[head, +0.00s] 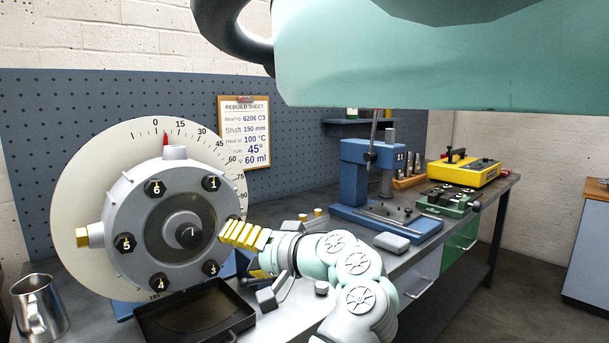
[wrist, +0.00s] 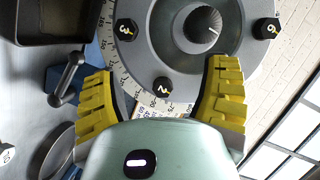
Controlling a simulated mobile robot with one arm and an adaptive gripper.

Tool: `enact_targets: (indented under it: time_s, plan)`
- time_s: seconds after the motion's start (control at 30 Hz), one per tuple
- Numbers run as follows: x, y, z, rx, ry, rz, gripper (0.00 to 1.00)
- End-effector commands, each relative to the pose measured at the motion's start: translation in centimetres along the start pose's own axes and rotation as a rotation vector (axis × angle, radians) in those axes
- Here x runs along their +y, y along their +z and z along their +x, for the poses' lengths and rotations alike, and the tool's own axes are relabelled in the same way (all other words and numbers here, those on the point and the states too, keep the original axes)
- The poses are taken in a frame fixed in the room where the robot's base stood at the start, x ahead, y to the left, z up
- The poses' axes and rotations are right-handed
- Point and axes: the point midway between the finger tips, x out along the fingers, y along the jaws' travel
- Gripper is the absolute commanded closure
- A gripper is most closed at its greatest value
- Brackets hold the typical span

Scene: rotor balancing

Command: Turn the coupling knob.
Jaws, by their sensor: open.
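The coupling knob (head: 189,235) is a dark round knob with a light pointer line, at the middle of a grey round housing (head: 120,215) with numbered bolts. In the wrist view, the knob (wrist: 203,27) is near the top, beyond the fingertips and right of centre. My gripper (head: 238,253) has yellow ribbed fingers and is at the housing's lower right in the head view. In the wrist view, my gripper (wrist: 164,68) is open, with bolt 2 (wrist: 163,84) showing between the fingers and nothing held. Whether a finger touches the housing cannot be told.
A dial plate (head: 80,190) with degree marks stands behind the housing; a red pointer (head: 166,139) is between 0 and 15. A black tray (head: 170,325) lies below, with a metal jug (head: 38,308) at left. A blue press (head: 370,175) stands farther right.

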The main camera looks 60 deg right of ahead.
Motion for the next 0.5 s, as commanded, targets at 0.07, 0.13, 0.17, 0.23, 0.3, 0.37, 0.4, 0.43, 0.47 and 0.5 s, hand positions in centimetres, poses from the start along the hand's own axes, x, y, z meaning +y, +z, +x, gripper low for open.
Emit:
enact_targets:
  time_s: [0.07, 0.13, 0.17, 0.23, 0.3, 0.37, 0.4, 0.43, 0.47, 0.5]
  plan:
    - [-0.2, -0.7, -0.2, -0.026, -0.020, 0.125, 0.25]
    - [0.4, -0.7, -0.3, -0.039, -0.035, 0.232, 0.25]
    - [0.6, -0.7, -0.4, -0.044, -0.042, 0.280, 0.25]
    - [1.2, -0.6, -0.7, -0.048, -0.054, 0.388, 0.25]
    - [1.6, -0.4, -1.1, -0.050, -0.070, 0.496, 0.25]
    - [1.9, -0.1, -1.5, -0.047, -0.082, 0.590, 0.25]
    - [2.1, 0.1, -1.7, -0.045, -0.090, 0.653, 0.25]
    - [2.1, 0.3, -1.9, -0.043, -0.097, 0.701, 0.25]
    - [2.2, 0.5, -2.1, -0.040, -0.104, 0.748, 0.25]
    - [2.3, 0.8, -2.4, -0.033, -0.112, 0.811, 0.25]
